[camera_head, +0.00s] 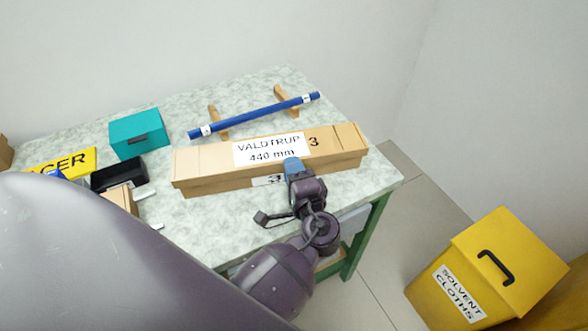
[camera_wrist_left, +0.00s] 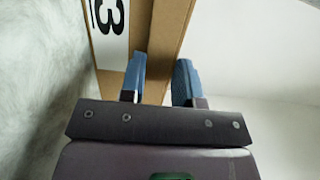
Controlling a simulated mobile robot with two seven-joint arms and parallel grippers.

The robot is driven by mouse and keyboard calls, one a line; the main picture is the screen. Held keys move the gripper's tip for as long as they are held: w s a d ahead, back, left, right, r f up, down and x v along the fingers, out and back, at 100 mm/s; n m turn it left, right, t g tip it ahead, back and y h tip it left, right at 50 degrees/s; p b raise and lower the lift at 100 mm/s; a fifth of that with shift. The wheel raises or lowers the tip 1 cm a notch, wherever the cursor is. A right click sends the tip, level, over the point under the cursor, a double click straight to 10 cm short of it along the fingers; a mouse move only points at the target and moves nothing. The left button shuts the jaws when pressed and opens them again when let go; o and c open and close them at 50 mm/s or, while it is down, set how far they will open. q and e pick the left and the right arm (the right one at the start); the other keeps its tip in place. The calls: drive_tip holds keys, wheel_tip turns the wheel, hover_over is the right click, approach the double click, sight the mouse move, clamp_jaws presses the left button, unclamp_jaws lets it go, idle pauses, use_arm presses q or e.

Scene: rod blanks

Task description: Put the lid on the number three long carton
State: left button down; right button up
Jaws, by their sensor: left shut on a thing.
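The number three long carton (camera_head: 230,186) lies lengthwise on the table, its body a narrow cardboard band with a white label on the front. Its cardboard lid (camera_head: 345,143), marked "VALDTRUP 440 mm" and 3, lies over the top; whether it is fully seated I cannot tell. My left gripper (camera_head: 292,165) is shut on the lid's front edge, right of the middle. In the left wrist view its blue fingers (camera_wrist_left: 160,80) stand either side of a cardboard strip, beside the label with a 3. The inside of the carton is hidden. My right gripper is not in view.
A blue rod (camera_head: 255,115) rests on two wooden supports behind the carton. A teal box (camera_head: 139,134), a black tray (camera_head: 118,172) and a yellow sign (camera_head: 62,163) are at the left. A yellow solvent cloths bin (camera_head: 490,268) stands on the floor at the right.

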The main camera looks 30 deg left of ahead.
use_arm(q)
drive_tip(key=shift+a+f, duration=0.1)
drive_tip(key=shift+f, duration=0.65)
drive_tip(key=shift+r, duration=0.15)
drive_tip(key=c, duration=0.8)
unclamp_jaws()
drive_tip(key=shift+c, duration=0.2)
